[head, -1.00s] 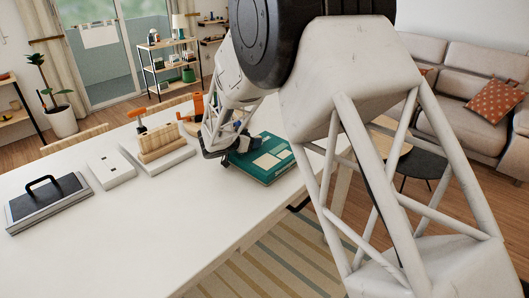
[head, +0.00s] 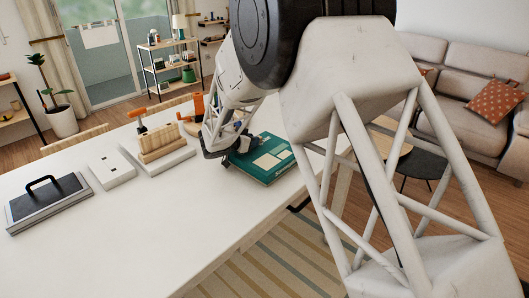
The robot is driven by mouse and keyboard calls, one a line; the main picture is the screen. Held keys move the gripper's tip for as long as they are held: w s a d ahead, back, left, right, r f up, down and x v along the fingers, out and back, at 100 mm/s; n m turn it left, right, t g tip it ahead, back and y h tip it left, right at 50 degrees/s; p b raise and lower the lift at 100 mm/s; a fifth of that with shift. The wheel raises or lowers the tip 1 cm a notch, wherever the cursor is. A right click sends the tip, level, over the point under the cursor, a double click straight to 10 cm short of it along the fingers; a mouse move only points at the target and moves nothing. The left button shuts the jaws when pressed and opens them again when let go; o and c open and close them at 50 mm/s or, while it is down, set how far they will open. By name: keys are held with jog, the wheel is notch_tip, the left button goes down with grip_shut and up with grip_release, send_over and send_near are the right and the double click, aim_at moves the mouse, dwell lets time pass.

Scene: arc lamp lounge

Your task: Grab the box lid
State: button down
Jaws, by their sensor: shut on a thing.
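A teal box lid (head: 264,161) with pale label patches lies at the far right edge of the white table. My gripper (head: 215,153) is at its left edge, low over the table, and is shut on it. The fingertips are small and partly hidden by my own arm, so the exact contact is hard to see. I cannot tell whether the lid is raised or what lies beneath it.
A grey slab with a black handle (head: 47,200) lies at the table's left end. Beside it are a white plate (head: 110,169), a wooden block rack (head: 161,143) and an orange-topped tool (head: 138,114). The table's front middle is clear.

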notch_tip(320, 180, up, 28)
dwell(1.0)
jog(key=shift+d, duration=0.1)
dwell(0.5)
